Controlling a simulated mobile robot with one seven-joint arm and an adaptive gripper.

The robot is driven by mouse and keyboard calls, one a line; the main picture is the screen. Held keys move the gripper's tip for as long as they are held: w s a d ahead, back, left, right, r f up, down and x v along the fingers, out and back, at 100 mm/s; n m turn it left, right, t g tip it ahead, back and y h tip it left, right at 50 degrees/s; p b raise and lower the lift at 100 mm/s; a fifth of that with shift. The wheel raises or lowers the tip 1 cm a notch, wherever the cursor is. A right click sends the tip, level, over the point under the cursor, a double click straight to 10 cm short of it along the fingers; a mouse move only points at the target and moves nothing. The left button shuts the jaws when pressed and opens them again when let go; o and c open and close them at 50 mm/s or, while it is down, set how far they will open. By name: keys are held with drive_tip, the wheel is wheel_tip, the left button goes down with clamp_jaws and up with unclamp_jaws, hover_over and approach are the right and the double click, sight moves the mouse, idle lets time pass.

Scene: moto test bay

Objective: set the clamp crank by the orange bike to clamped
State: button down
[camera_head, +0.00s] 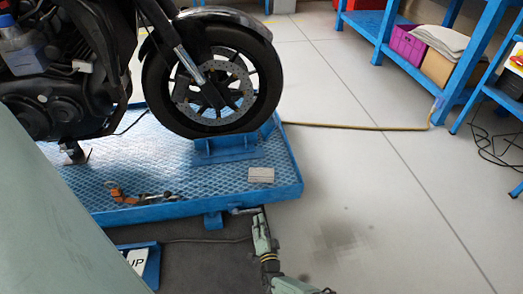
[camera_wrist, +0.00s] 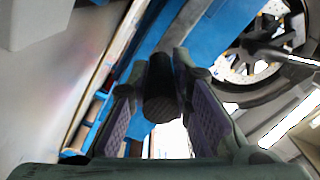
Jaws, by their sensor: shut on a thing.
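The clamp crank (camera_head: 243,210) is a small grey bar at the front edge of the blue lift platform (camera_head: 285,185). My gripper (camera_head: 260,220) is at the crank's outer end. In the wrist view, my gripper's purple-padded fingers (camera_wrist: 161,92) are shut on the crank's dark round handle (camera_wrist: 161,90), one on each side. The motorcycle (camera_head: 70,80) on the platform looks dark in what shows of it; no orange paint is in view. Its front wheel (camera_head: 213,80) stands in a blue wheel chock (camera_head: 228,147). The joint where the crank meets the platform is small and hard to read.
A strap with orange parts (camera_head: 128,197) and a grey block (camera_head: 261,175) lie on the platform. A yellowish hose (camera_head: 345,126) runs across the floor. Blue shelving (camera_head: 375,32) with a purple crate (camera_head: 407,45) stands back right. The floor right of my gripper is clear.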

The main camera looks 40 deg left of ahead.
drive_tip(key=c, duration=1.4)
unclamp_jaws()
drive_tip(key=shift+s+f, duration=0.1)
drive_tip(key=shift+s, duration=0.1)
drive_tip(key=shift+c, duration=0.2)
drive_tip(key=shift+s+d, duration=0.15)
drive_tip(key=shift+d, duration=0.25)
drive_tip(key=v, duration=1.1)
drive_tip(key=shift+s, duration=0.1)
